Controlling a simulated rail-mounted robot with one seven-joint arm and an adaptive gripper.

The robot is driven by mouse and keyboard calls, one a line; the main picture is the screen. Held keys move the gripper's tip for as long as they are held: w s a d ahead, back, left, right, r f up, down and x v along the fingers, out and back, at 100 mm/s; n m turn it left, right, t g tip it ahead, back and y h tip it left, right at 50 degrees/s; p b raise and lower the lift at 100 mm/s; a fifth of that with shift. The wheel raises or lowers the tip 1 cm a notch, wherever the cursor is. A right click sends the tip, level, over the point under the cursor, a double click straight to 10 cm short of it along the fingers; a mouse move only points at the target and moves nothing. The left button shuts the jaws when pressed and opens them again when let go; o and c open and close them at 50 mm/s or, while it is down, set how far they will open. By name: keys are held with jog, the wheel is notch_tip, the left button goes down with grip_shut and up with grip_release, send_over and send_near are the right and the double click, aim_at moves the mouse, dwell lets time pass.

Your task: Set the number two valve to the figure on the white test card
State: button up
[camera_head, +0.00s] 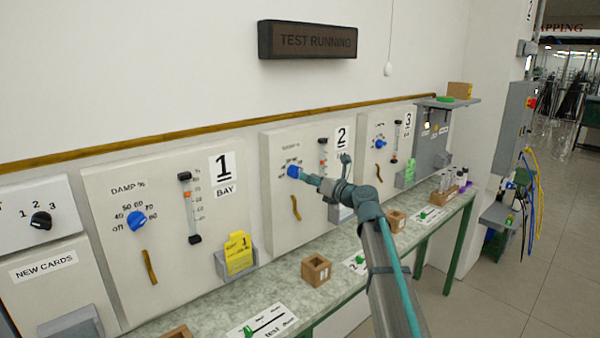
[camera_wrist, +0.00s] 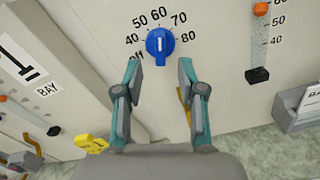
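The number two valve is a blue round knob (camera_head: 294,172) on the panel marked 2; it also shows in the wrist view (camera_wrist: 160,43). Its white mark stands upright, roughly toward 60 on a dial from off to 80. My gripper (camera_head: 310,179) is in front of this panel, its teal fingers open. In the wrist view my gripper (camera_wrist: 160,72) has one finger on each side, just below the knob, with a gap to it. A white card edge with partly cut-off lettering (camera_wrist: 313,90) shows in a grey holder (camera_wrist: 292,118); its figure is not readable.
Panel 1 has its own blue knob (camera_head: 137,220) and a yellow card (camera_head: 238,253) in a holder. Panel 3 (camera_head: 372,128) stands to the right. A slider gauge (camera_wrist: 258,45) is right of the knob. Wooden boxes (camera_head: 316,270) and white plates (camera_head: 262,322) lie on the bench below.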

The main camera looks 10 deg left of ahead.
aim_at(298, 173)
jog(key=shift+p+x, duration=0.55)
jog(key=shift+x, duration=2.15)
jog(key=shift+c, duration=0.2)
grip_shut()
